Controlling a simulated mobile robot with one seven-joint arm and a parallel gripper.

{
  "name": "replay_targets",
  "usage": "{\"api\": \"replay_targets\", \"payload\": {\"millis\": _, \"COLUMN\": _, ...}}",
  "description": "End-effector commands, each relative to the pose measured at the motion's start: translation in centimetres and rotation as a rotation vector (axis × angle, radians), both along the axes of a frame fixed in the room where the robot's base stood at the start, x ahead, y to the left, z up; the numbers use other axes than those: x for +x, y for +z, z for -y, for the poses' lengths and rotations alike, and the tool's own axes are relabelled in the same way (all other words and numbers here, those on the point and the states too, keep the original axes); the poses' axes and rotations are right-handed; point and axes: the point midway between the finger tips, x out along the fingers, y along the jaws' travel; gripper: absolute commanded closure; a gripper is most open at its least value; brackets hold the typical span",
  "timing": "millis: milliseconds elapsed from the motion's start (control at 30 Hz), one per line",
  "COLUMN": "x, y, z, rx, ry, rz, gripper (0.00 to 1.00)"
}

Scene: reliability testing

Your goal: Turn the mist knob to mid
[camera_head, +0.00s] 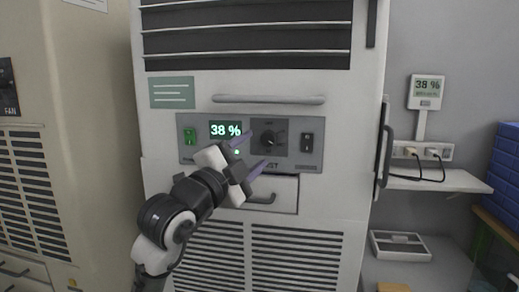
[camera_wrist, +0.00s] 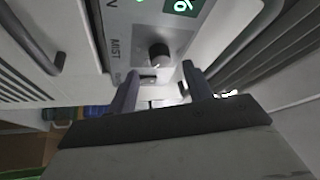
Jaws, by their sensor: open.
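The mist knob (camera_head: 275,138) is a dark round knob on a square dark plate in the grey control panel of the white cabinet. It also shows in the wrist view (camera_wrist: 159,55), beside the word MIST. Its pointer direction is too small to tell. My gripper (camera_head: 260,151) is open and empty, just left of and in front of the knob in the head view. In the wrist view my two fingers (camera_wrist: 161,74) point toward the panel, with the knob beyond their tips and between their lines. I see no contact. The display (camera_head: 226,130) reads 38 %.
A green switch (camera_head: 190,136) sits left of the display and a black switch (camera_head: 306,143) right of the knob. A handle bar (camera_head: 268,99) runs above the panel, and a drawer (camera_head: 284,193) lies below. A wall meter (camera_head: 426,92) also reads 38 %.

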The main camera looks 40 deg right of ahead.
Motion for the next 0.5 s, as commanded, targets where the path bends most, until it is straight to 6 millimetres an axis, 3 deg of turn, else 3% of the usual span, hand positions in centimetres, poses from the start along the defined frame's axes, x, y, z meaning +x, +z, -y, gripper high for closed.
{"api": "replay_targets", "payload": {"millis": 233, "x": -1.5, "y": -1.7, "z": -5.5, "rx": -0.002, "ry": 0.005, "rz": 0.002, "gripper": 0.49}}
{"api": "replay_targets", "payload": {"millis": 500, "x": -2.5, "y": -2.4, "z": -8.5, "rx": -0.001, "ry": 0.001, "rz": 0.001, "gripper": 0.49}}
